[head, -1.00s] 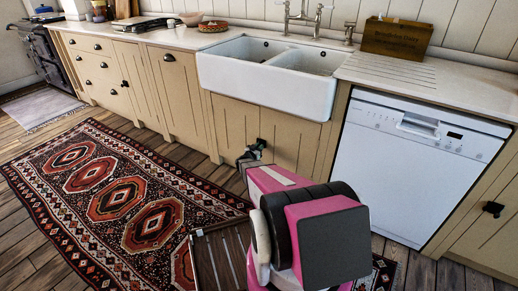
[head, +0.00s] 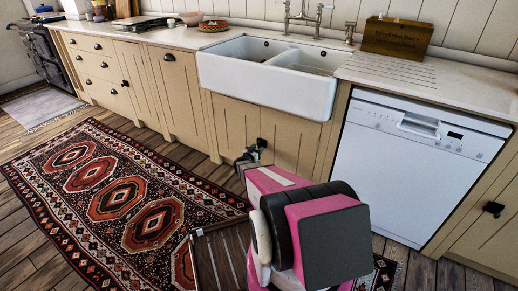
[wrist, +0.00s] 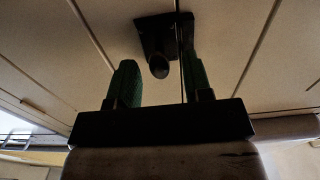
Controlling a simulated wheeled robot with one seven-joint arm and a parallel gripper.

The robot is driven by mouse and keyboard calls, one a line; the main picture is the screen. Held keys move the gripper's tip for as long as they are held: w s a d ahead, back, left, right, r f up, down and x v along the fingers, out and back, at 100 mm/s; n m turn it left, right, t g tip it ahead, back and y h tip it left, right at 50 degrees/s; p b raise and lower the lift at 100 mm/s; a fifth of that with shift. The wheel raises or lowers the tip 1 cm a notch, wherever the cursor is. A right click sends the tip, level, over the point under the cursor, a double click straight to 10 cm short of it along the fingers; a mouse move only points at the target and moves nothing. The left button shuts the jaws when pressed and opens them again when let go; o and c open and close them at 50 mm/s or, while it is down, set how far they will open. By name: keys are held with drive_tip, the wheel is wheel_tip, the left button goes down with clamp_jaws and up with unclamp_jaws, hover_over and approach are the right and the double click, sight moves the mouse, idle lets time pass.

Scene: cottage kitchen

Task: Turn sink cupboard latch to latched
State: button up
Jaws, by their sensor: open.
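The sink cupboard (head: 226,125) has beige plank doors below the white double sink. Its black latch (head: 262,142) shows as a small dark shape just beyond my gripper (head: 248,156) in the head view. In the wrist view the latch (wrist: 160,50) is a dark square plate with a rounded knob, by the seam between the doors. My gripper (wrist: 160,84) is open, with one green-padded finger on each side below the knob. Nothing is between the fingers except the knob's lower end near their tips. I cannot tell whether a finger touches it.
A white dishwasher (head: 414,160) stands right of the sink cupboard. The white sink (head: 262,88) juts out above the doors. A patterned rug (head: 120,200) lies on the wooden floor at left. Another cupboard with a black latch (head: 493,208) is at far right.

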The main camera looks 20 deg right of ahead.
drive_tip(key=v, duration=0.8)
drive_tip(key=shift+s+a, duration=0.3)
drive_tip(key=s+a+r+n+y, duration=0.3)
drive_tip(key=a+r+n+y, duration=0.6)
drive_tip(key=a+r+y, duration=0.45)
drive_tip(key=s+r+g, duration=0.2)
drive_tip(key=s+g, duration=0.1)
drive_tip(key=s, duration=0.5)
drive_tip(key=s+a+r+g, duration=0.1)
drive_tip(key=s+g, duration=0.3)
drive_tip(key=s, duration=0.4)
drive_tip(key=s+r+n+g, duration=0.1)
drive_tip(key=s+r+g, duration=0.2)
drive_tip(key=s, duration=0.5)
drive_tip(key=shift+s+a+g+y, duration=0.25)
drive_tip(key=shift+a+g+y, duration=0.1)
drive_tip(key=shift+g, duration=0.15)
